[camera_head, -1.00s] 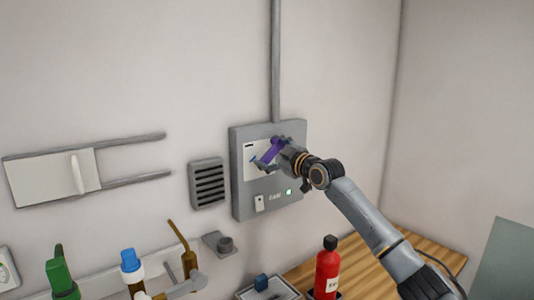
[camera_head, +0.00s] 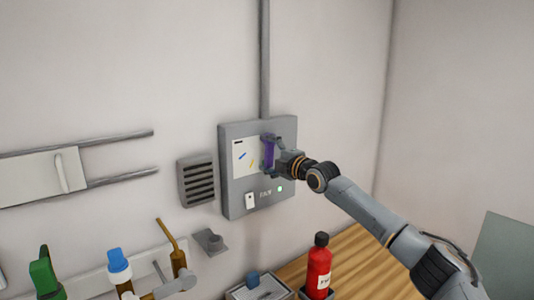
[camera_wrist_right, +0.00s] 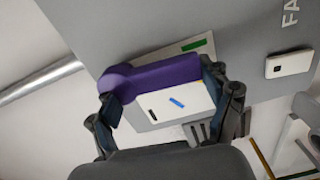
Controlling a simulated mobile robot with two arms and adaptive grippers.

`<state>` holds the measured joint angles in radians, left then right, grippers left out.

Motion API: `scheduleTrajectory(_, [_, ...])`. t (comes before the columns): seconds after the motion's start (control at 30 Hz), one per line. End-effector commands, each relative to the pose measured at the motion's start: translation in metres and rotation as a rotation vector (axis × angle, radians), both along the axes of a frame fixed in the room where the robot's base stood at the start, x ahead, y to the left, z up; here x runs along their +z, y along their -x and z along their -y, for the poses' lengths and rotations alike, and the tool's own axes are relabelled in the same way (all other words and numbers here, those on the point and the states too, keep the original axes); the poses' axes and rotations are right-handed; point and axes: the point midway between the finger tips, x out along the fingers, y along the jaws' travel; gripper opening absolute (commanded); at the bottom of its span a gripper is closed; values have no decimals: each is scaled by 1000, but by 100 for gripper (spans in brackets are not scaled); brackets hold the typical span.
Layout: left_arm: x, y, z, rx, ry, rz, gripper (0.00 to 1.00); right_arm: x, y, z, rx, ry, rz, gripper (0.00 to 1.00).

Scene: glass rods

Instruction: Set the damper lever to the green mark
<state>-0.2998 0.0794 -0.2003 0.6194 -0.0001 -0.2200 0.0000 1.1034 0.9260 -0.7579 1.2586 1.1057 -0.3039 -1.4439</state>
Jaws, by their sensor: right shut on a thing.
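The purple damper lever (camera_head: 268,152) hangs nearly straight down on the grey fan box (camera_head: 227,182). My right gripper (camera_head: 275,157) is shut on it, with its fingers at both ends of the lever in the right wrist view (camera_wrist_right: 165,92). The green mark (camera_wrist_right: 197,45) shows in the wrist view just past the lever's upper edge, near its free end, with a thin gap in the picture. A blue mark (camera_wrist_right: 176,102) lies on the lever's other side. In the head view a yellow mark (camera_head: 252,164) is left of the lever; the green mark is hidden there. My left gripper is out of view.
A white switch (camera_head: 250,200) and a lit green lamp (camera_head: 280,189) sit low on the box. A vent (camera_head: 197,181) is to its left. A red bottle (camera_head: 318,267) stands on the wooden bench below. The wall around the box is mostly clear.

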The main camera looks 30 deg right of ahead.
Motion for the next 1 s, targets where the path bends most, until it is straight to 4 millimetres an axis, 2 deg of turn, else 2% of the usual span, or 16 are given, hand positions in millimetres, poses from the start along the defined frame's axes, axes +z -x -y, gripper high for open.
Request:
scheduleTrajectory(0.23, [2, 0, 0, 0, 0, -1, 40, 0, 0, -1, 0, 73, 11, 22])
scheduleTrajectory(0.73, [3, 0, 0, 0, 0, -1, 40, 0, 0, -1, -2, 98, 16, 22])
scheduleTrajectory(0.77, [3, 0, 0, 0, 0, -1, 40, 0, 0, -1, -2, 98, 16, 81])
scheduleTrajectory(0.87, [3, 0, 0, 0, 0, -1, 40, 0, 0, -1, -1, 96, 15, 100])
scheduleTrajectory(1.0, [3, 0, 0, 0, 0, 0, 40, 0, 0, -1, -1, 93, 14, 100])
